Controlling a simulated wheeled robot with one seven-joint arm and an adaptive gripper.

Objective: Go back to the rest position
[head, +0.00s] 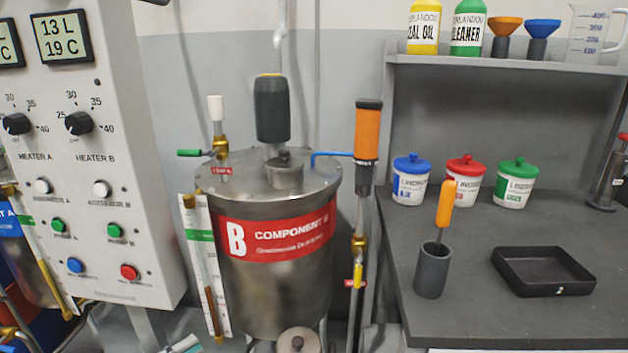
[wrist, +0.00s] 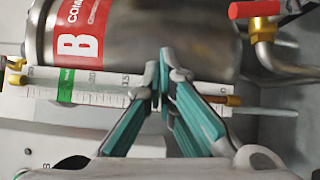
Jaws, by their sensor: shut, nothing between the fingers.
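My gripper (wrist: 160,82) shows in the wrist view with its teal and grey fingers together and nothing between them. It is in front of the steel Component B tank (wrist: 175,35), near the tank's level gauge (wrist: 100,88). I cannot tell whether the fingertips touch the gauge. In the head view the same tank (head: 275,290) stands in the middle with a red "B" label, and its gauge (head: 207,265) is on its left side. The gripper is not clearly visible in the head view.
A control panel (head: 115,170) with knobs and buttons stands at the left. At the right a grey bench (head: 465,325) holds three lidded tubs (head: 465,184), a dark cup (head: 432,272) with an orange-handled tool, and a black tray (head: 543,270). A red-handled valve (wrist: 255,9) is near the tank.

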